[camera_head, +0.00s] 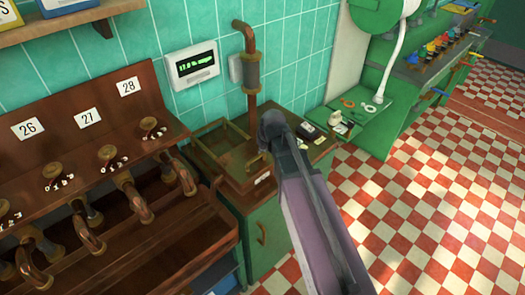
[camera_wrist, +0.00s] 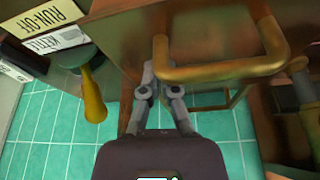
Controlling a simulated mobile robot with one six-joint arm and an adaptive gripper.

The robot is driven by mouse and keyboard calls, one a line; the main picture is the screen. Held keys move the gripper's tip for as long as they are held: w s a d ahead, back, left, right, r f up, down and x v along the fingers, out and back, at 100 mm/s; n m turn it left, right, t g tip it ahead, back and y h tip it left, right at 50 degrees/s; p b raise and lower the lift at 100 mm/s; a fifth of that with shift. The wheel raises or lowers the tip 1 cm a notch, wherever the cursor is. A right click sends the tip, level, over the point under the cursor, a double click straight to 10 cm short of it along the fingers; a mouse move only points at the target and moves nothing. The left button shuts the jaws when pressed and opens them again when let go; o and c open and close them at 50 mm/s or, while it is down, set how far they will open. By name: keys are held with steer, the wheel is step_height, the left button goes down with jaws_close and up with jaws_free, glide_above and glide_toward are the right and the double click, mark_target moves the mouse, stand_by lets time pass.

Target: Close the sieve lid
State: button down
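The sieve box (camera_head: 230,160) sits on the green cabinet under the copper pipe in the head view. It looks like a brown, brass-edged box with an open-looking frame at its back left; I cannot tell the lid's exact angle. My gripper (camera_head: 262,150) is at the box's right side, and my arm hides part of it. In the wrist view my gripper (camera_wrist: 160,62) has its fingers close together at the left end of a brass U-shaped handle (camera_wrist: 225,72) on a brown wooden panel. I cannot tell whether they grip or only touch it.
A brown rack (camera_head: 70,165) with copper spouts and number cards stands at left. A white display (camera_head: 193,64) hangs on the teal wall. Small items (camera_head: 308,131) lie right of my arm. A yellow-handled tool (camera_wrist: 92,95) is left of my gripper in the wrist view.

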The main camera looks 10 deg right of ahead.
mark_target(256, 148)
steer(key=w, duration=0.1)
steer(key=w+a, duration=0.1)
steer(key=w, duration=0.1)
steer(key=shift+w+a, duration=0.25)
steer(key=shift+w, duration=0.1)
steer(key=p+v, duration=0.2)
steer(key=v, duration=0.1)
steer(key=shift+s+p, duration=0.15)
steer(key=shift+p, duration=0.2)
steer(key=shift+r+p, duration=0.6)
steer(key=shift+p, duration=0.1)
steer(key=p+v, duration=0.5)
steer(key=v, duration=0.1)
steer(key=shift+s+d+f, duration=0.1)
steer(key=shift+s, duration=0.05)
steer(key=s+d+f+m+g, duration=0.1)
steer(key=s+d+m, duration=0.1)
steer(key=s, duration=0.5)
steer(key=s+d+f+m+g+h+b, duration=0.1)
steer(key=s+d+m+g, duration=0.1)
steer(key=s+d, duration=0.2)
steer(key=s, duration=0.2)
steer(key=shift+s+d+f+m+g, duration=0.2)
steer(key=shift+s+f+m+g, duration=0.1)
steer(key=shift+s, duration=0.05)
steer(key=shift+a, duration=0.1)
